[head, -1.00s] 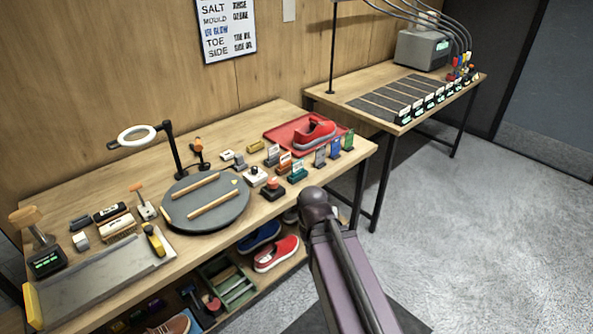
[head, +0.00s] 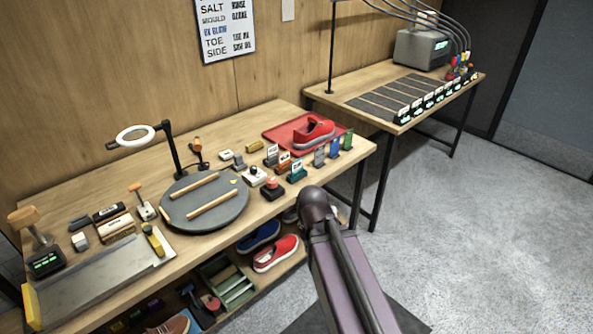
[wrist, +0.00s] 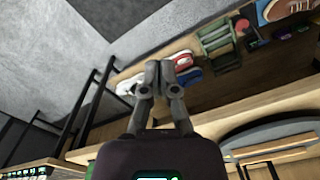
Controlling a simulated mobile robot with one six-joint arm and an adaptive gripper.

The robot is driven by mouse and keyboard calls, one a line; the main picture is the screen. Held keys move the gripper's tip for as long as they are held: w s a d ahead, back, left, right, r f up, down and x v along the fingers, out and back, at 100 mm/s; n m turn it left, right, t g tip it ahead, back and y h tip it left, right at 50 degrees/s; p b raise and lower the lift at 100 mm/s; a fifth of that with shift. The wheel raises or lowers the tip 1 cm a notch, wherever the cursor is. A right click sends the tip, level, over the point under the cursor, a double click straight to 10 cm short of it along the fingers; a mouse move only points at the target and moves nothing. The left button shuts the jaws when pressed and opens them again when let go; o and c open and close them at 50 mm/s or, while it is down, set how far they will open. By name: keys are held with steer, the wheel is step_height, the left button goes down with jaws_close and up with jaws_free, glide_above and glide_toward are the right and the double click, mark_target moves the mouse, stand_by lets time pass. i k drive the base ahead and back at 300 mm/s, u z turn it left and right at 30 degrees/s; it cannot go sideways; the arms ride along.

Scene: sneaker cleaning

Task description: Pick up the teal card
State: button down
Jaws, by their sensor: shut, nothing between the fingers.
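The teal card (head: 298,167) stands upright in a small teal holder near the front right of the workbench in the head view, with a white label at its top. It stands in a row with an orange-holder card (head: 284,160) and a grey-holder card (head: 271,153). My gripper (wrist: 159,70) is shut and empty in the wrist view, apart from the card. The wrist view looks at the bench's lower shelf and the floor, and I cannot make out the teal card there. The head view shows my arm in front of the bench, but not the fingers.
A red button box (head: 272,188) stands close to the left of the teal card. Grey (head: 319,156), blue (head: 334,148) and green (head: 347,140) upright pieces stand to its right. A red tray (head: 274,134) holding a red sneaker (head: 315,132) lies behind. A round turntable (head: 205,219) is left.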

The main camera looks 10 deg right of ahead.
mark_target(296, 166)
steer(key=z, duration=0.65)
steer(key=k, duration=0.65)
steer(key=u, duration=0.4)
steer(key=i, duration=1)
steer(key=u, duration=0.05)
